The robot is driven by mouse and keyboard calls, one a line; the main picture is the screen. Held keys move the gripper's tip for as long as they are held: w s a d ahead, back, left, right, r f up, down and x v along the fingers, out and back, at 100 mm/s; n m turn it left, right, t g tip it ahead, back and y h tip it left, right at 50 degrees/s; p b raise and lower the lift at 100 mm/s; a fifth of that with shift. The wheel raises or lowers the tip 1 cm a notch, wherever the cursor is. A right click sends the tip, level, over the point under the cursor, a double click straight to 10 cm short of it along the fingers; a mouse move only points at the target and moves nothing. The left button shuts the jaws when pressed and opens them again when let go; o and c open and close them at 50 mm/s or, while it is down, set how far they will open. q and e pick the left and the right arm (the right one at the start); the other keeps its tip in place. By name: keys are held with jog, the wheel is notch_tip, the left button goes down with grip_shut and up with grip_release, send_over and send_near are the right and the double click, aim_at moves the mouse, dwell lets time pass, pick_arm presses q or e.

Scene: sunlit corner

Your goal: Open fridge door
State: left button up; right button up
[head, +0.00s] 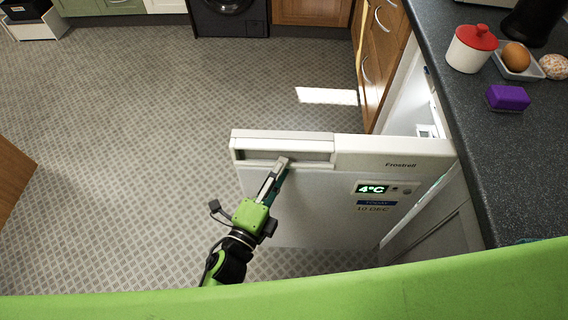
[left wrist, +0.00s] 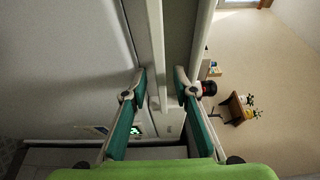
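The white fridge door (head: 320,205) stands swung out from the counter in the head view, at a wide angle, its front with the lit display (head: 372,189) facing me. The lit fridge interior (head: 424,131) shows behind it. The handle recess (head: 312,156) is at the door's upper free end. My left gripper (head: 284,163) is at this recess. In the left wrist view my left gripper (left wrist: 160,75) has its fingers apart, one on each side of the pale handle bar (left wrist: 155,45), with gaps visible. My right gripper is out of view.
Wooden cabinets (head: 383,45) stand beyond the fridge. The patterned floor (head: 130,130) left of the door is clear.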

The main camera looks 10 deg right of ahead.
pick_arm(q)
jog(key=v, duration=0.9)
jog(key=shift+s, duration=0.35)
jog(key=shift+a, duration=0.15)
